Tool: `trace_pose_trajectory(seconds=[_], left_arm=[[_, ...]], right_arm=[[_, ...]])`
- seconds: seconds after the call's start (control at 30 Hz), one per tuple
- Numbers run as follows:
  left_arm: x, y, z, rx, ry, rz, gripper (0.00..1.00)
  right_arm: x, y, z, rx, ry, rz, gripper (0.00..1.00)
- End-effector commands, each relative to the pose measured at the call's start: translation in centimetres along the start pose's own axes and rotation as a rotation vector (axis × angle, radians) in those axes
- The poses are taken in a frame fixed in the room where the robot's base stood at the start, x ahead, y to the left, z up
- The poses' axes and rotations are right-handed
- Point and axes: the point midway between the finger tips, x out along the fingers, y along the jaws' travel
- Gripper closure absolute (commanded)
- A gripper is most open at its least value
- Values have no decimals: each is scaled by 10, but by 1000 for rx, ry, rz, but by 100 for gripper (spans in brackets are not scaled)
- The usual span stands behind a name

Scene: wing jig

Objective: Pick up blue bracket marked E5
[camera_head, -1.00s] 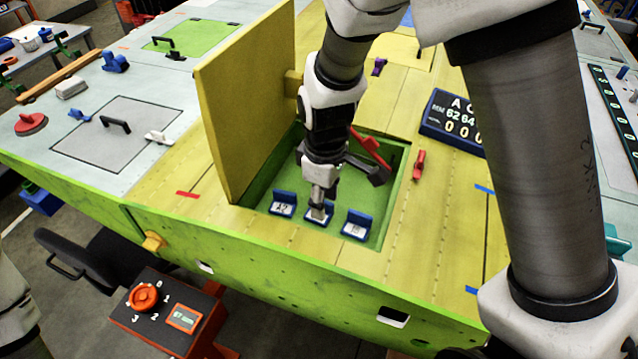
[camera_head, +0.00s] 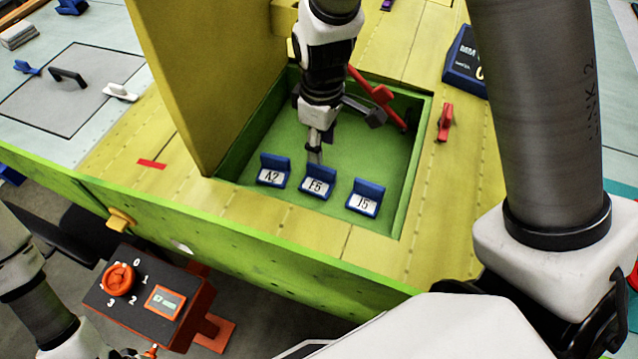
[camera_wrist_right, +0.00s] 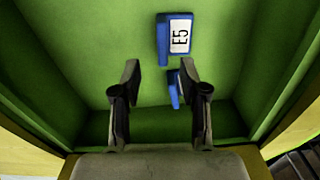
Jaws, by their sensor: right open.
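The blue bracket marked E5 (camera_wrist_right: 178,36) lies at the top of the right wrist view, label up. In the head view it appears to be the middle bracket (camera_head: 318,186), whose label is small and hard to read. My right gripper (camera_head: 314,152) is open and empty, just behind that bracket. In the wrist view its two fingers (camera_wrist_right: 160,82) are apart, with E5 beyond the tips. Another blue bracket (camera_wrist_right: 173,88) shows between the fingers, partly hidden by the right-hand one. My left gripper is outside the head view; only left arm parts show.
Blue brackets marked A2 (camera_head: 272,172) and J5 (camera_head: 364,198) flank the middle one in the green recess (camera_head: 385,150). An open yellow lid (camera_head: 190,70) stands at its left. A red lever (camera_head: 378,94) crosses the back right. A red clamp (camera_head: 445,122) sits outside the rim.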

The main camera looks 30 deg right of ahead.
Motion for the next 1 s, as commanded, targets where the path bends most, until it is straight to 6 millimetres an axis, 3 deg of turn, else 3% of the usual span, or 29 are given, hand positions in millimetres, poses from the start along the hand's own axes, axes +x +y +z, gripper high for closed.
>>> trace_pose_trajectory(seconds=[0.27,0.5,0.73,0.87,1.0], left_arm=[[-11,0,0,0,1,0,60],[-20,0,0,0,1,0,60],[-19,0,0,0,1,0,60],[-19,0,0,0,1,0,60],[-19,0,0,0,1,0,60]], right_arm=[[32,-2,2,0,-4,-3,56],[73,-4,2,0,-3,-2,56],[77,-3,2,0,0,0,56],[76,-3,2,0,-1,0,100],[76,-3,2,0,-1,0,100]])
